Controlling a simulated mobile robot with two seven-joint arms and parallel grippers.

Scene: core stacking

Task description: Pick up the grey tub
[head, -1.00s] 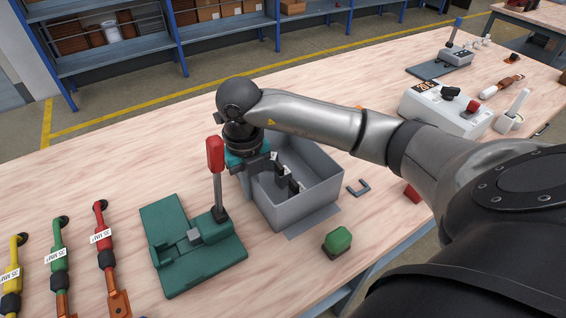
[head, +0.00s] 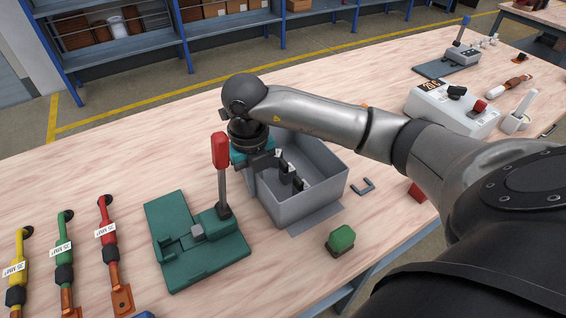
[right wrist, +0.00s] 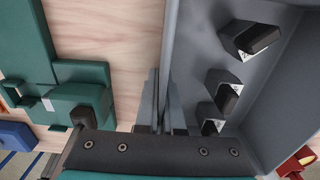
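The grey tub (head: 306,200) stands on the wooden bench in the middle of the head view, open at the top, with several dark blocks (head: 288,172) inside. It also fills the right of the right wrist view (right wrist: 200,60). My right gripper (right wrist: 160,105) points down at the tub's left wall. Its two fingers sit close together, one on each side of that wall, and look shut on it. In the head view the wrist and a red-handled lever partly hide the fingers. The tub still rests on the bench. My left gripper is not in view.
A green fixture with a red-handled lever (head: 222,165) stands close left of the tub. A green button (head: 341,239) and a small dark U-shaped piece (head: 362,187) lie to its right. Colored cable tools (head: 110,245) lie far left. A white control box (head: 450,108) stands at right.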

